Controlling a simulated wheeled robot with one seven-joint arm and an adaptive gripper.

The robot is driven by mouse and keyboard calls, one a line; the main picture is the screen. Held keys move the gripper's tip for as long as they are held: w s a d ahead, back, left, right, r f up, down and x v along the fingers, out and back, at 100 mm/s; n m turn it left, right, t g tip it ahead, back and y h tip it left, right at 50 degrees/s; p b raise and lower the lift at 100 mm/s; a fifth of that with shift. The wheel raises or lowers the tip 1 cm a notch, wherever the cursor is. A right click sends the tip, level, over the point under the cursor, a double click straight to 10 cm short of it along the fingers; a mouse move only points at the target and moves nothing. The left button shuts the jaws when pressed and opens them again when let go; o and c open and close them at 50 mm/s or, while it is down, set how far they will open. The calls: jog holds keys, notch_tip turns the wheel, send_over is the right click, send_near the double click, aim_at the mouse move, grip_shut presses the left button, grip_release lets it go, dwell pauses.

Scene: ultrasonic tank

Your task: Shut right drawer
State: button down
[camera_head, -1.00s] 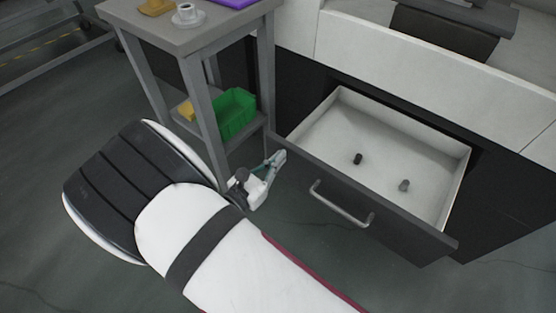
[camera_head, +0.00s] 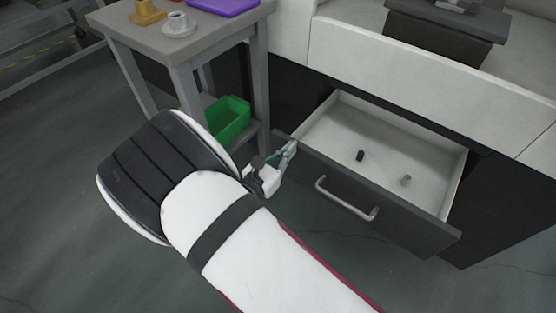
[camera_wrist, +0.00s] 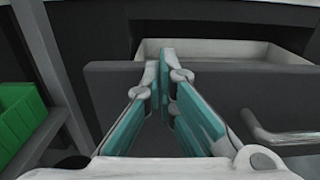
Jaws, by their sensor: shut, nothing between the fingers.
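The right drawer stands open, with a dark front panel (camera_head: 400,212) and a white interior (camera_head: 335,124). A silver bar handle (camera_head: 346,198) is on its front. Two small objects, one dark (camera_head: 360,155) and one grey (camera_head: 406,180), lie inside. My gripper (camera_head: 291,148) is at the left end of the drawer front, left of the handle. In the wrist view my gripper (camera_wrist: 165,57) is shut and empty, its fingertips overlapping the view of the drawer front (camera_wrist: 225,90). The handle (camera_wrist: 285,132) is at the right there. I cannot tell if the tips touch the panel.
A grey side table (camera_head: 185,45) with a green bin (camera_head: 228,120) on its lower shelf stands left of the drawer. The white counter (camera_head: 420,70) is above and behind the drawer. The floor in front is clear.

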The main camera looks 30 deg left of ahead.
jog(key=w+d+b, duration=0.2)
jog(key=w+b, duration=0.2)
jog(key=w, duration=2.2)
jog(key=shift+w, duration=0.25)
jog(key=shift+r, duration=0.15)
